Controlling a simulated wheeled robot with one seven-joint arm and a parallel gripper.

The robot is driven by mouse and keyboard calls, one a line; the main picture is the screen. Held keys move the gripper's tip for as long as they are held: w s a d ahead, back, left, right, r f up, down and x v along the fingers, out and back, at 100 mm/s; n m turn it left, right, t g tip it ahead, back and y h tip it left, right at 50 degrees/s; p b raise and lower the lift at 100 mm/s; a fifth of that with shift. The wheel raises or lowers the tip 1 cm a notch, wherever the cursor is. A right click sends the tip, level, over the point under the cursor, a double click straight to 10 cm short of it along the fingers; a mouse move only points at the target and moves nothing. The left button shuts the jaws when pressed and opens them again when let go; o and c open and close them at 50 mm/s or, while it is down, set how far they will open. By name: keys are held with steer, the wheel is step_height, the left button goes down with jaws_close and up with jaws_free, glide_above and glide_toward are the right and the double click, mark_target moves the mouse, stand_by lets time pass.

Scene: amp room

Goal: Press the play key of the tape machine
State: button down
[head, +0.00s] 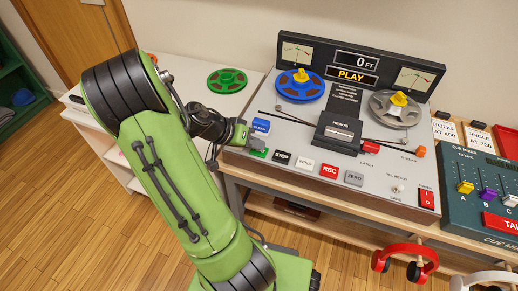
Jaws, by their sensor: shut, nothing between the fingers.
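The tape machine (225,157) stands on the bench, with a blue reel (299,91) at left and a grey reel (396,112) at right. Its display (352,75) shows "PLAY" in lit yellow letters, under a counter (356,61) reading 0 FT. A green key (260,153) sits at the left end of the front key row. Its label is hidden, and my gripper partly covers it. My gripper (249,144) is shut and empty, its tips at the green key; I cannot tell whether they touch it.
The black STOP key (282,158) is just right of the green key. A red REC key (329,171) and a blue block (261,126) are nearby. A green reel (227,80) lies on the white surface at left. A cue mixer (470,190) stands at right; red headphones (402,254) hang below.

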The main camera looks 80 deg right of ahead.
mark_target(255, 151)
steer(key=shift+r, duration=0.1)
steer(key=shift+r+p, duration=0.7)
steer(key=shift+r, duration=0.1)
step_height(255, 151, up, 5)
steer(key=p, duration=0.4)
steer(key=shift+a, duration=0.1)
